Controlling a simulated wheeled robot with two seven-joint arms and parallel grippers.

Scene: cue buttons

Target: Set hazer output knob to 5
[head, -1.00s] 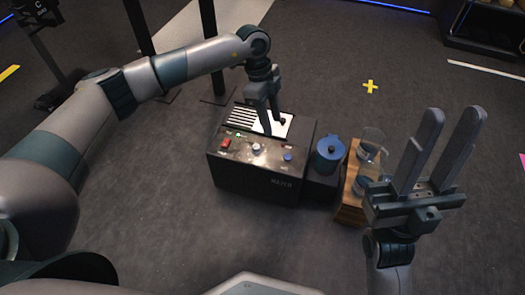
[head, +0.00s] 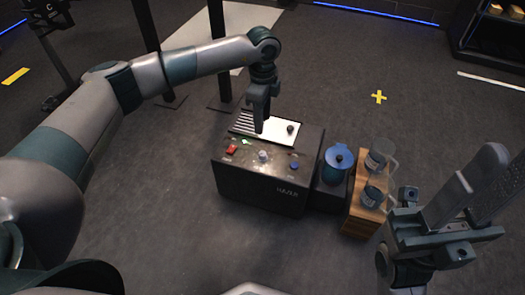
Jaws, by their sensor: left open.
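The hazer (head: 248,183) is a dark box on the floor in the middle of the head view. Its front panel carries a pale grey knob (head: 263,156), a blue knob (head: 294,166) and a red switch (head: 231,149). The dial markings are too small to read, so I cannot tell the knob's setting. My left gripper (head: 260,127) points down over the hazer's top, just behind the grey knob and apart from it. It is open and empty. My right gripper (head: 480,170) is at the right edge, its fingers spread and empty.
A blue lidded jug (head: 338,160) stands right of the hazer. Clear jugs (head: 378,160) stand on a wooden crate (head: 357,222) beside it. A green light (head: 246,141) shows on the panel. Dark poles stand behind. The floor in front is clear.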

